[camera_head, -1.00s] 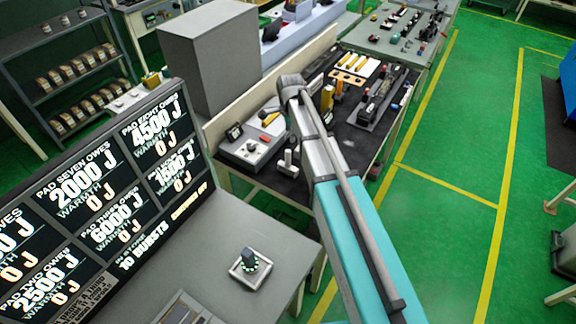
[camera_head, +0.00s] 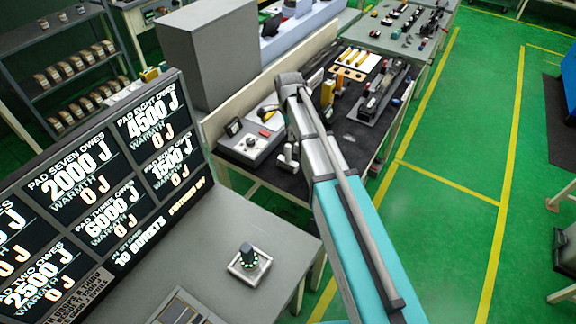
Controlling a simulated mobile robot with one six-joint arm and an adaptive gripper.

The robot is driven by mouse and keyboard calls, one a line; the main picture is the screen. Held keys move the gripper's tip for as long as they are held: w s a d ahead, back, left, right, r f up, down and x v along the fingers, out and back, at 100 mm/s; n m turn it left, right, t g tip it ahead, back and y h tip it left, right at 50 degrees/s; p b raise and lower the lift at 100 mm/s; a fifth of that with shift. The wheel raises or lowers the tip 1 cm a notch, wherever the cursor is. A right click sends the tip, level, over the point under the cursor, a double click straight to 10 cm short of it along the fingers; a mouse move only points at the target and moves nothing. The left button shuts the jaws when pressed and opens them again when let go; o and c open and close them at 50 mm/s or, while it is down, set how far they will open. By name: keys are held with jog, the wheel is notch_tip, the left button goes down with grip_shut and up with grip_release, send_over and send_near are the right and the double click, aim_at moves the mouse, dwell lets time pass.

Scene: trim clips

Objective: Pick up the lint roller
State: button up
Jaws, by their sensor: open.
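My arm (camera_head: 335,180) reaches from the bottom right over the dark-topped workbench (camera_head: 350,140), and its wrist (camera_head: 290,82) is bent above the bench. My gripper is hidden behind the arm, so its fingers do not show. I cannot pick out the lint roller for sure. A small pale upright thing (camera_head: 288,155) stands at the bench's near edge, left of my arm; I cannot tell what it is. A yellow-orange upright thing (camera_head: 328,93) shows just right of the wrist.
A grey control box (camera_head: 248,145) lies on the bench's left. A dark rail fixture (camera_head: 380,93) is at its right. A display screen (camera_head: 110,190) and a grey desk with a dial (camera_head: 249,259) stand at near left. Open green floor (camera_head: 440,200) lies right.

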aim_at(288, 153)
jog(key=shift+f+b, duration=2.65)
jog(key=shift+f, duration=0.35)
jog(key=shift+s+a+f+b, duration=0.1)
jog(key=shift+f+b, duration=1.2)
jog(key=shift+s+f+b, duration=0.1)
jog(key=shift+f+b, duration=1.2)
grip_shut()
